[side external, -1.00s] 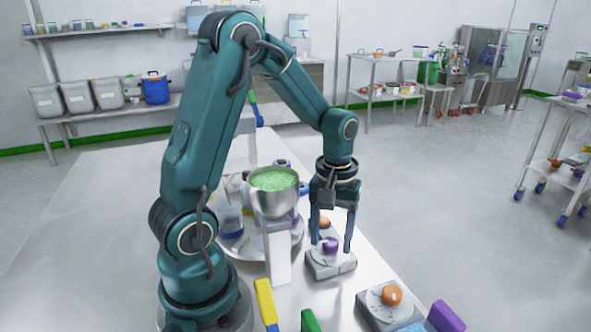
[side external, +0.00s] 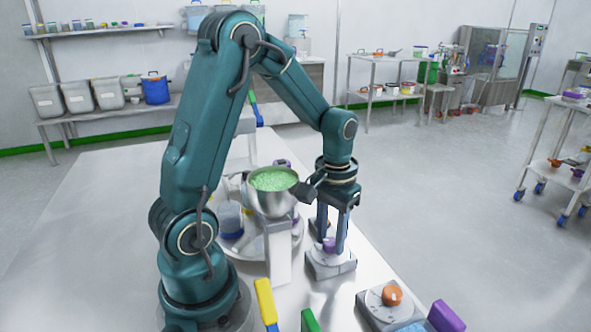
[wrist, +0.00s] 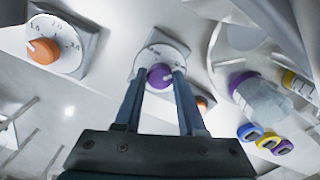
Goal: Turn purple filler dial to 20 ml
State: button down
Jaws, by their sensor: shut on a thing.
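The purple dial (wrist: 160,76) sits on a grey box with a white scale plate (wrist: 172,52). In the side view the purple dial (side external: 329,244) shows between my fingers on its grey box (side external: 331,265), on the table right of the steel hopper. My gripper (side external: 331,243) points down over it and is shut on the dial, one finger on each side. In the wrist view my gripper (wrist: 160,74) has its two fingertips against the dial's sides. The scale numbers around the dial are too small to read, so its setting cannot be told.
A grey box with an orange dial (side external: 392,295) stands nearer the front. The steel hopper of green granules (side external: 272,180) stands close left of my gripper. A purple-handled item (side external: 446,316) lies at the front edge. The table's right edge is close by.

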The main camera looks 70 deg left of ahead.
aim_at(331, 242)
jog(key=c, duration=0.5)
grip_release()
jog(key=shift+r, duration=2.6)
